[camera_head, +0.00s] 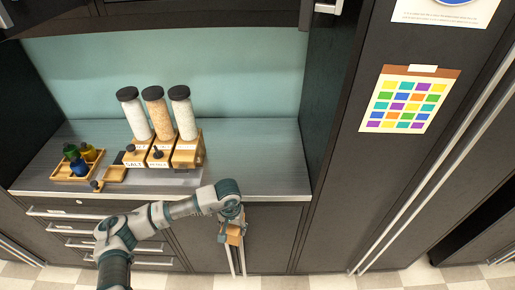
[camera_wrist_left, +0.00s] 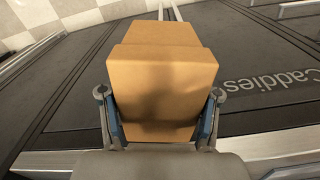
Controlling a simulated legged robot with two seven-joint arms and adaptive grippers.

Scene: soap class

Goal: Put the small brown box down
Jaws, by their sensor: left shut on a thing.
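The small brown box (camera_wrist_left: 162,80) fills the middle of the left wrist view, between the two fingers of my left gripper (camera_wrist_left: 160,118). The gripper is shut on it. In the head view the box (camera_head: 233,238) shows partly below my left gripper (camera_head: 230,228), in front of the dark cabinet doors and below the counter's front edge. The gripper hides part of it. My right gripper is not in view.
The grey counter (camera_head: 255,172) is bare on its right side. Three dispensers with dark lids (camera_head: 156,115) stand on wooden bases at its middle. A wooden tray (camera_head: 62,174) with small bottles sits at the left. A tall dark cabinet (camera_head: 345,215) stands to the right.

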